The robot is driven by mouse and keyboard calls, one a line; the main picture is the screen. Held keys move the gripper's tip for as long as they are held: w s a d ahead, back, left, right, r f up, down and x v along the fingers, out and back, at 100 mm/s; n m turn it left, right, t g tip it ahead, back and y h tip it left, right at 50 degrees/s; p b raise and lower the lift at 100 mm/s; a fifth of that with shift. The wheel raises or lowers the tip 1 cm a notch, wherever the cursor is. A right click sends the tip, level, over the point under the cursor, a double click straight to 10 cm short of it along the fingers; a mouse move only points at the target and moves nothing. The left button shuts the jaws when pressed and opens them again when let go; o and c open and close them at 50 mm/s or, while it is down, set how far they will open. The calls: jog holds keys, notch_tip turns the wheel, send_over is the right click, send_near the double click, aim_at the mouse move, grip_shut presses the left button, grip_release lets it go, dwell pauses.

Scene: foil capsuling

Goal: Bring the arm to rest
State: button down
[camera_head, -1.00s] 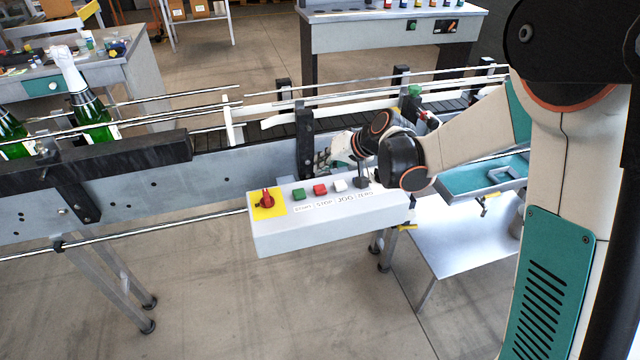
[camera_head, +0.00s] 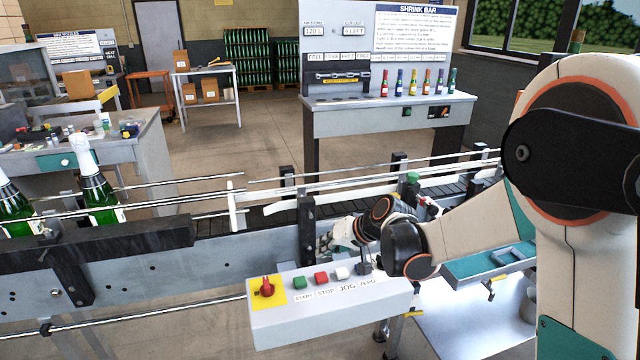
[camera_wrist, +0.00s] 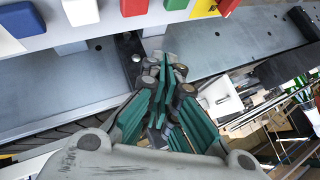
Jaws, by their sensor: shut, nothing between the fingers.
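My gripper (camera_head: 330,242) is behind the control box, beside a black post of the conveyor. My arm reaches to it from the right. In the wrist view the teal fingers of my gripper (camera_wrist: 168,72) are shut, with nothing seen between their tips. The white control box (camera_head: 330,318) has a red knob on a yellow plate (camera_head: 267,288) and green, red and white buttons, with a dark lever at its right. Its buttons also show at the top of the wrist view, beyond and left of the fingertips. In the head view the fingertips are largely hidden.
The conveyor (camera_head: 215,262) with its metal rails runs behind the box. Green bottles (camera_head: 98,190) stand on it at left. A teal tray (camera_head: 470,268) lies right of the box, below my forearm. The shrink bar bench (camera_head: 385,118) stands behind. Open floor lies beyond the conveyor.

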jog(key=s+d+r+h, duration=0.2)
jog(key=s+d, duration=0.4)
jog(key=s, duration=0.4)
jog(key=s+d+r+m+t+h, duration=0.1)
jog(key=s+d+r, duration=0.3)
jog(key=s, duration=0.7)
jog(key=s+d+r+h, duration=0.4)
jog(key=s+d, duration=0.4)
jog(key=s, duration=0.2)
jog(key=shift+s+d, duration=0.25)
jog(key=shift+d, duration=0.05)
jog(key=shift+r, duration=0.1)
